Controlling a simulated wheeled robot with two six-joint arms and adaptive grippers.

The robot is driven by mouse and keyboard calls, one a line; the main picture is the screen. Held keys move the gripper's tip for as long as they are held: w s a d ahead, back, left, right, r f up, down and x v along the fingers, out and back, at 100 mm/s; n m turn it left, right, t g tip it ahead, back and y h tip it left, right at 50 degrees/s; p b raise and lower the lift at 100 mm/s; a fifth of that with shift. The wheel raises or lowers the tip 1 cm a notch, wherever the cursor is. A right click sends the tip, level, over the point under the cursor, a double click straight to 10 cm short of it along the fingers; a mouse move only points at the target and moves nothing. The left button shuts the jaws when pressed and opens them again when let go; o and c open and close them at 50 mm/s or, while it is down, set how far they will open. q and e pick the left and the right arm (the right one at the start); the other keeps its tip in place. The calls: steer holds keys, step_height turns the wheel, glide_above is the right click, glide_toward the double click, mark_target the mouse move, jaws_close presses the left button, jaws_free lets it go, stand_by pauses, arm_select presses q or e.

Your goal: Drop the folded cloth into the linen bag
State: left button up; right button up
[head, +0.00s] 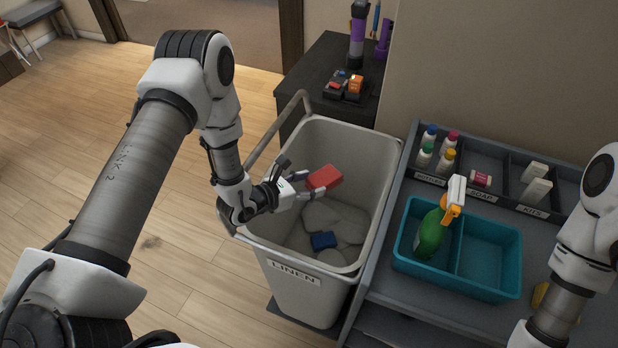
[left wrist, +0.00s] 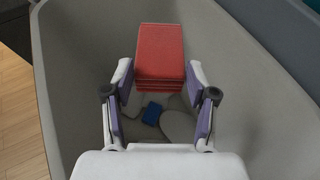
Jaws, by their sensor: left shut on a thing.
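The red folded cloth (head: 324,178) is held by my left gripper (head: 308,186) above the open linen bag (head: 293,273). In the left wrist view the cloth (left wrist: 160,55) shows its folded layers, and the left gripper's fingers (left wrist: 160,90) stand on either side of it. The linen bag is a grey-white bin labelled LINEN, and its walls (left wrist: 75,80) surround the cloth in the wrist view. White linens (head: 340,219) and a blue folded item (head: 323,241) lie on its bottom. My right gripper is out of view; only part of that arm shows at the right.
A grey cart right of the bag holds a teal caddy (head: 468,289) with a green spray bottle (head: 430,236). Several small bottles stand in a labelled tray (head: 430,180) behind it. A dark cabinet (head: 330,60) stands behind the bag. The wooden floor (head: 190,250) at left is clear.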

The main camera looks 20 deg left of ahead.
arm_select(q)
steer(key=shift+w+f, duration=0.4)
steer(key=shift+f, duration=0.2)
steer(key=shift+s+r, duration=0.15)
steer(key=o, duration=1.1)
steer(key=shift+s+r, duration=0.2)
steer(key=shift+s, duration=0.15)
steer(key=shift+o, duration=0.2)
steer(key=shift+w+f, duration=0.2)
steer(key=shift+w, duration=0.1)
steer(key=v, duration=0.7)
steer(key=shift+s, duration=0.25)
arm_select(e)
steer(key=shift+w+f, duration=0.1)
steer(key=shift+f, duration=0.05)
arm_select(q)
steer(key=shift+a+r, duration=0.1)
